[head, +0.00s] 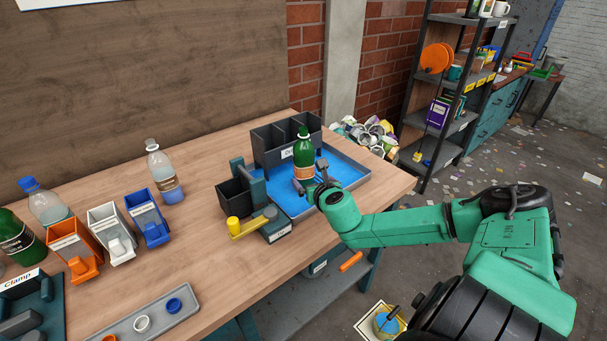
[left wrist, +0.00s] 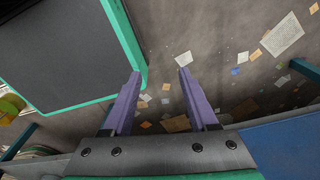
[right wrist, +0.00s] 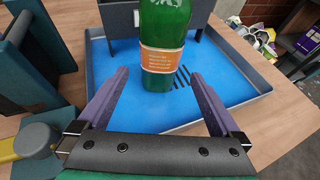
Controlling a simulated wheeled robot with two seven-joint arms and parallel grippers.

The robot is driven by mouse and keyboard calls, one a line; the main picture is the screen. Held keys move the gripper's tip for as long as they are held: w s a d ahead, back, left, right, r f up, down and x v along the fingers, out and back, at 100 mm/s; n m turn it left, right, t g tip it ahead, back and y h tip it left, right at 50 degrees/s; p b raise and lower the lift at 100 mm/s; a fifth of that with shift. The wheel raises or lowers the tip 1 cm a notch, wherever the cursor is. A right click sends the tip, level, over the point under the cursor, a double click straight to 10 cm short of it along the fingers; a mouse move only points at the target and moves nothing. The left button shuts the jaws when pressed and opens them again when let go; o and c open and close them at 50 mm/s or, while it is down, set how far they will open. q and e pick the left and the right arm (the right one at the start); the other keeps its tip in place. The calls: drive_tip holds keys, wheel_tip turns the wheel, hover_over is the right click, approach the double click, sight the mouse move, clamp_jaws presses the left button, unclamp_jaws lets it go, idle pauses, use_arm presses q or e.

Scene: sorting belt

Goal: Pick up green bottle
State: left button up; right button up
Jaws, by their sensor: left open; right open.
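A green bottle (head: 304,157) with an orange label stands upright in a blue-floored tray (head: 352,176) on the wooden table. My right gripper (head: 312,189) is at the near side of the bottle. In the right wrist view the bottle (right wrist: 162,50) stands just beyond and between the two open purple fingers (right wrist: 163,88), with a gap to both. Its top is cut off there. My left gripper (left wrist: 159,75) is open and empty over the littered floor; it does not show in the head view.
A dark divided bin (head: 272,146) stands behind the bottle. A clear bottle (head: 164,172), another green bottle (head: 18,240) and orange, white and blue bins (head: 148,218) stand further left.

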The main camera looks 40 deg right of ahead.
sight(306, 175)
drive_tip(key=x, duration=0.7)
drive_tip(key=shift+w+f, duration=0.1)
drive_tip(key=shift+w, duration=0.3)
drive_tip(key=shift+w+d+f, duration=0.15)
use_arm(q)
drive_tip(key=shift+w+d, duration=0.3)
drive_tip(key=shift+w, duration=0.3)
use_arm(e)
drive_tip(key=c, duration=1.3)
